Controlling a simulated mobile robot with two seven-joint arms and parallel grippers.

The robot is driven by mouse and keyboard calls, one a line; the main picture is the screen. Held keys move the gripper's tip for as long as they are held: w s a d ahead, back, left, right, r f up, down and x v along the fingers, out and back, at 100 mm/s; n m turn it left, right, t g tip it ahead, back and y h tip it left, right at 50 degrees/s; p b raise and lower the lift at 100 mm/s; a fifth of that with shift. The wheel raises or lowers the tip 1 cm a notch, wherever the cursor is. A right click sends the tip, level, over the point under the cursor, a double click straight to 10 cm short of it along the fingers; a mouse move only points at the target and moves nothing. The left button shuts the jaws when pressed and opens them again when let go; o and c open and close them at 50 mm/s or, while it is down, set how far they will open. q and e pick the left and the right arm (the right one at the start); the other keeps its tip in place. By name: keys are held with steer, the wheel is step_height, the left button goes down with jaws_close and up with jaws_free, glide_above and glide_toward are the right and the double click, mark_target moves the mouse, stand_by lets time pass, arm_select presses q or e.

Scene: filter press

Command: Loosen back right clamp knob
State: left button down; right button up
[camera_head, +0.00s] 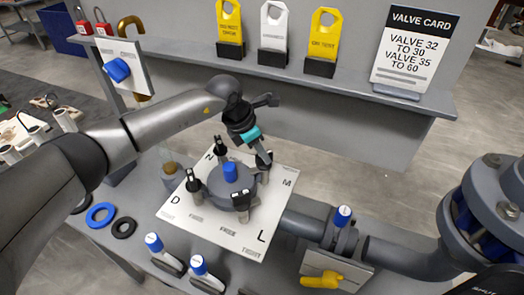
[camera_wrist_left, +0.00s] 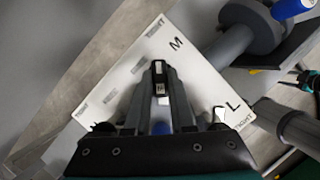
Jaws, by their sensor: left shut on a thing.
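The filter press (camera_head: 227,181) stands on a white lettered plate (camera_head: 180,213), with a blue knob on top. Black clamp knobs show at the back left (camera_head: 220,144), front left (camera_head: 193,181) and front right (camera_head: 241,203). My left gripper (camera_head: 264,158) reaches down at the back right, near the letter M, and is shut on the back right clamp knob, which it mostly hides. In the left wrist view the knob (camera_wrist_left: 160,78) shows between the fingers. What looks like part of my right gripper (camera_wrist_left: 307,78) shows at that view's right edge; its jaw state is unclear.
A grey pipe (camera_head: 305,222) runs right from the press to a blue-capped valve (camera_head: 342,215). A yellow handle (camera_head: 321,281) lies in front. Blue-topped parts (camera_head: 199,266) and rings (camera_head: 101,214) sit at front left. A shelf (camera_head: 290,72) with tags and a valve card (camera_head: 415,48) stands behind.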

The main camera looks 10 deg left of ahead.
arm_select(q)
steer(key=n+t, duration=0.1)
steer(key=n, duration=0.2)
steer(key=shift+s+d+y+p, duration=0.1)
steer(key=shift+y+p, duration=0.2)
steer(key=n+y, duration=0.1)
steer(key=n, duration=0.2)
steer(key=shift+d+n+t, duration=0.1)
steer(key=shift+n+t, duration=0.2)
steer(key=n+y+b, duration=0.2)
steer(key=n, duration=0.2)
steer(key=shift+d+n, duration=0.1)
steer(key=shift+n, duration=0.2)
steer(key=n+y+b, duration=0.2)
steer(key=n+b, duration=0.1)
steer(key=n, duration=0.2)
steer(key=shift+d+n+b, duration=0.1)
steer(key=shift+n+b, duration=0.2)
steer(key=shift+n, duration=0.1)
steer(key=shift+g, duration=0.4)
steer(key=c, duration=0.8)
jaws_free()
steer(key=shift+o, duration=0.2)
